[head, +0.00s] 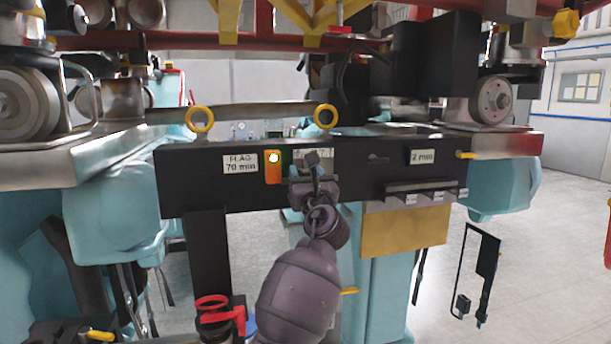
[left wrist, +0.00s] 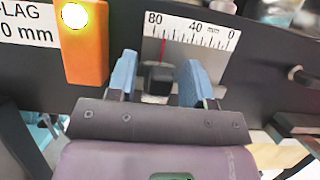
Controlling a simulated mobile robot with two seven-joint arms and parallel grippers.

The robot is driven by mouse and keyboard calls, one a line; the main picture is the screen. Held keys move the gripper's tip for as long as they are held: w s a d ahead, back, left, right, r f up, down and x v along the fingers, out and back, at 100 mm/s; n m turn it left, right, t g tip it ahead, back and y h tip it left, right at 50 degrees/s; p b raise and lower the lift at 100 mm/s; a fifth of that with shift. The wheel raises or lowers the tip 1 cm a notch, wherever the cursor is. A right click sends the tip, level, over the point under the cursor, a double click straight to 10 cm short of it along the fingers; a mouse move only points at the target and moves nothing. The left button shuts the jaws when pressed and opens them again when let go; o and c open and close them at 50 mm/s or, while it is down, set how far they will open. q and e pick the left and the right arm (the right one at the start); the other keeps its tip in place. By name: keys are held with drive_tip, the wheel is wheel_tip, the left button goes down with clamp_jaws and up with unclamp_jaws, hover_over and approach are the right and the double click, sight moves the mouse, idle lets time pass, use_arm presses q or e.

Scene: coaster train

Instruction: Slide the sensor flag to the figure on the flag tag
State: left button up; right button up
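The flag tag (head: 240,163) on the dark beam reads "FLAG 70 mm"; it is partly cut off in the left wrist view (left wrist: 25,24). Right of it, a white scale (left wrist: 188,36) runs from 80 at left to 0 at right. The sensor flag is a black block (left wrist: 158,76) with a thin red pointer (left wrist: 163,50) against the scale, between 80 and 40, close to the 80 end at roughly 70. My left gripper (left wrist: 160,83) is open, its blue fingers either side of the block with small gaps visible; in the head view it (head: 312,182) hides part of the scale. My right gripper is out of view.
An orange unit with a lit lamp (head: 273,167) sits between tag and scale. Yellow rings (head: 200,119) stand on the beam's top. At right are a "2 mm" tag (head: 422,156) and a dark ledge (head: 425,188) above a tan panel (head: 403,232).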

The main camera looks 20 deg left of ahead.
use_arm(q)
drive_tip(key=b+v, duration=0.1)
drive_tip(key=v, duration=1)
idle(0.3)
